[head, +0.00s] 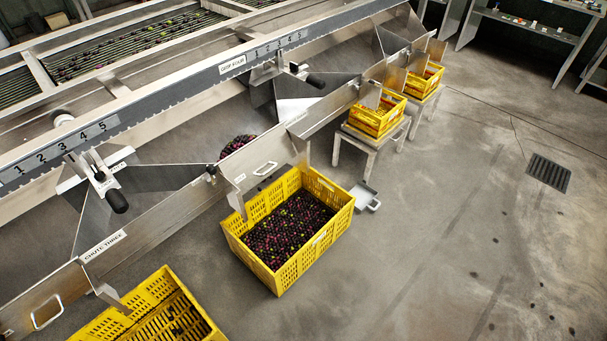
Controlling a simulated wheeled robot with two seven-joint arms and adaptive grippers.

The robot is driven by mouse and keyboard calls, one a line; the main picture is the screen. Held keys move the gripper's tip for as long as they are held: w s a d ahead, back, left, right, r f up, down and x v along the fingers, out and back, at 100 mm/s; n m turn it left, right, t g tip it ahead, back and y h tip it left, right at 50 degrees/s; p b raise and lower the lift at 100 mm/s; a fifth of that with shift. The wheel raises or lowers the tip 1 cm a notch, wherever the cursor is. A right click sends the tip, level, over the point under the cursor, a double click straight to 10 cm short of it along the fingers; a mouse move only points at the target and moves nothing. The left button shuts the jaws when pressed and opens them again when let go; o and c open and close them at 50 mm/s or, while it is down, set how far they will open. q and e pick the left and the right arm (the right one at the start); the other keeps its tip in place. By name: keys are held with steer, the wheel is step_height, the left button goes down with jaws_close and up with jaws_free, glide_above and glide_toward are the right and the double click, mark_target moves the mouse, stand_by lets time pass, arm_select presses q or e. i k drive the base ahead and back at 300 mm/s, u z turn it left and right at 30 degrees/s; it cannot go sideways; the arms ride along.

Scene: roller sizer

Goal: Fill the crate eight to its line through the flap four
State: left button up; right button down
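A yellow slatted crate (318,252) stands on the floor in the middle, with many dark purple and some green fruits in it. A small white tag sits on its rim. No number eight is readable, and its fill line cannot be made out. The metal chute with a wire handle (265,168) is above its far side. A plate reading "GAP FOUR" (232,64) is on the rail above, near a lever with a black grip (316,81). Which plate is flap four cannot be told. Neither of my grippers is in view.
Another yellow crate (108,322) is at the bottom left, below the "CHUTE THREE" label (104,245). Two smaller yellow crates (376,122) are on metal stands at the back. Fruit (238,145) lies behind the chute wall. The floor at right is clear around a drain grate (548,173).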

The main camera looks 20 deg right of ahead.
mark_target(248, 168)
steer(key=z, duration=0.35)
steer(key=i, duration=1.05)
steer(key=u, duration=0.15)
